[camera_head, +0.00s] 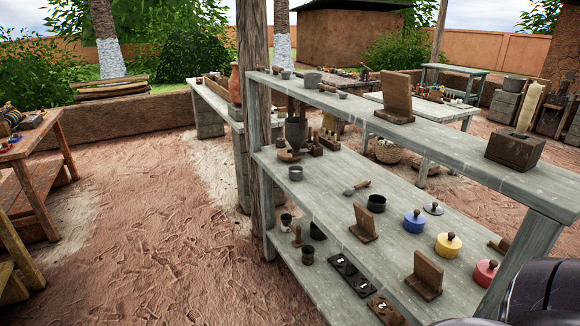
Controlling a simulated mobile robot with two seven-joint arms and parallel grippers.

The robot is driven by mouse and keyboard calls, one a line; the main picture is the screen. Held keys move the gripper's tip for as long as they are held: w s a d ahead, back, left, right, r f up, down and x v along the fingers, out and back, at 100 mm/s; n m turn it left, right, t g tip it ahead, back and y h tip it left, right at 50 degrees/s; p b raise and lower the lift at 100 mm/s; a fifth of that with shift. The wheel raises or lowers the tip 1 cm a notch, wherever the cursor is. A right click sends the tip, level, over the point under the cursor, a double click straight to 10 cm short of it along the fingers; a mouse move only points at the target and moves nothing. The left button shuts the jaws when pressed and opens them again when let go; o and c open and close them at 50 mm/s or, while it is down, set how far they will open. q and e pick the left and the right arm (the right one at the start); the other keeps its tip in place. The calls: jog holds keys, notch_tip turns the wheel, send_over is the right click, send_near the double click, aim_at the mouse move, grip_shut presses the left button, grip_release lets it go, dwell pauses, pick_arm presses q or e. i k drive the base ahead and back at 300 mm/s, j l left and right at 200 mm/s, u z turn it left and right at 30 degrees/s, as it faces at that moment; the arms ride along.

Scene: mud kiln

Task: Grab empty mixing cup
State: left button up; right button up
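Several cup-like vessels stand on the grey wooden shelf unit (340,190); I cannot tell which one is the mixing cup. On the middle shelf are a small grey cup (296,173) and a black cup (376,203) with a dark inside. A grey cup (312,80) stands on the top shelf. On the low shelf are a dark cup (307,255) and a small cup (286,220). Neither of my grippers shows. A dark, glossy part at the lower right corner seems to be mine.
Lidded pots in blue (414,222), yellow (448,245) and red (485,273) line the middle shelf beside wooden stands (363,224). A wooden post (253,120) rises at the shelf's left end. The dirt floor (150,240) to the left is clear up to a wooden table (40,150).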

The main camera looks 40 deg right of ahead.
aim_at(296, 174)
jog(key=i+z, duration=0.3)
jog(key=i, duration=0.3)
jog(key=i+z, duration=0.3)
jog(key=i, duration=0.3)
jog(key=i+j+z, duration=0.25)
jog(key=i+z, duration=0.25)
jog(key=i+j+z, duration=1.2)
jog(key=j, duration=0.4)
jog(key=j+z, duration=0.2)
jog(key=j, duration=0.4)
